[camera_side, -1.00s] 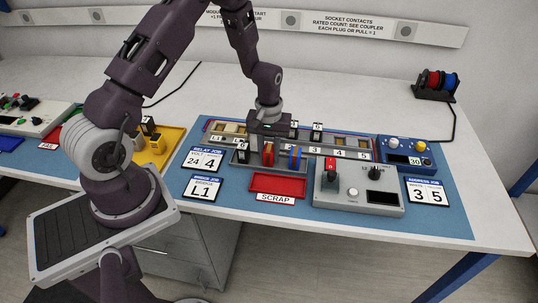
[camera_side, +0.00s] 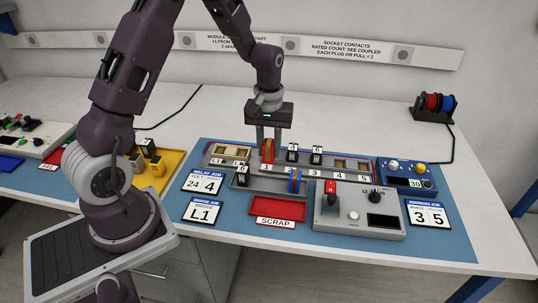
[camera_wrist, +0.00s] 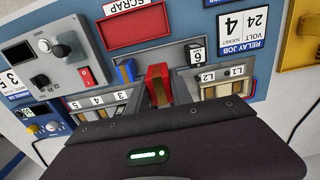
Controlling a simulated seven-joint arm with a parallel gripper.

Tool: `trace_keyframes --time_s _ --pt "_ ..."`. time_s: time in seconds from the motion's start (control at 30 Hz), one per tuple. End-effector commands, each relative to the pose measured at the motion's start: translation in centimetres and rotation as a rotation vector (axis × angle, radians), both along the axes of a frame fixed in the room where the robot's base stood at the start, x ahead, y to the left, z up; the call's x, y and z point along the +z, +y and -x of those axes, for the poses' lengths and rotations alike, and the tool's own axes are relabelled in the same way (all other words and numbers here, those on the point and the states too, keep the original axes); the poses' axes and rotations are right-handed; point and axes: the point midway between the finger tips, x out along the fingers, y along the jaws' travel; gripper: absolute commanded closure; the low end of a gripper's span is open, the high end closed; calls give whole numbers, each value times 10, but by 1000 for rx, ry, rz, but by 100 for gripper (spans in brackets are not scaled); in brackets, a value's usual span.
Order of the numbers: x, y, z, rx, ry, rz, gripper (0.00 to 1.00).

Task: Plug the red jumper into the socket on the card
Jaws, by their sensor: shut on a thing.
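My gripper (camera_side: 268,146) is shut on the red jumper (camera_side: 267,152), a red block with a tan band. It holds the jumper upright by the contact rail (camera_side: 265,172); I cannot tell its exact height. In the wrist view the red jumper (camera_wrist: 157,84) sits between the dark fingers, between the numbered sockets and the L1 and L2 sockets. The L1 socket (camera_wrist: 240,86) and L2 socket (camera_wrist: 211,92) look empty. The bridge job card (camera_side: 203,211) reads L1. The fingertips are partly hidden by the jumper.
The blue jumper (camera_side: 295,183) stands in the grey tray (camera_side: 240,184). A red scrap bin (camera_side: 278,207) and a grey switch box (camera_side: 358,215) stand in front.

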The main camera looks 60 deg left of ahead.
Motion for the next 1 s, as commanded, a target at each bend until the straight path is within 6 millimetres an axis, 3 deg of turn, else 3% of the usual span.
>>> trace_keyframes --time_s 0.1,0.13,0.23,0.37,0.47,0.67,0.8,0.9,1.0 --pt "0 0 0 0 0 0 100" --pt "0 0 0 0 0 0 79" --pt "0 0 0 0 0 0 99" --pt "-1 2 0 1 0 0 100" --pt "-1 17 0 5 0 0 100" --pt "-5 97 7 14 -1 -1 100" --pt "-8 160 25 14 0 0 100" --pt "-10 192 39 12 -1 -1 100" --pt "-11 208 47 7 0 0 100"
